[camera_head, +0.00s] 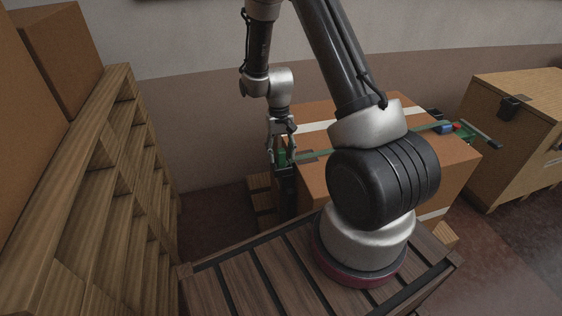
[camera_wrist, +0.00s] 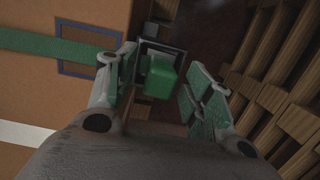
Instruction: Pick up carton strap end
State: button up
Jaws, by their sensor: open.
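A brown carton (camera_head: 445,165) stands beyond my arm, with a green strap (camera_head: 322,152) across its top; carton and strap (camera_wrist: 58,46) also show in the wrist view. The green strap end (camera_wrist: 161,76) is a block at a dark frame by the carton's edge. In the wrist view my gripper (camera_wrist: 160,90) is open, one finger on each side of the strap end. I cannot tell whether either finger touches it. In the head view my gripper (camera_head: 281,146) points down at the carton's left edge, and the strap end is largely hidden there.
Stacked wooden pallets (camera_head: 105,190) rise on the left, bearing brown boxes (camera_head: 30,110). Slatted wood also shows close to the right finger in the wrist view (camera_wrist: 270,100). A wooden crate (camera_head: 520,125) stands far right.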

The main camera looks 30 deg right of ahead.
jog(key=shift+f, duration=0.2)
grip_shut()
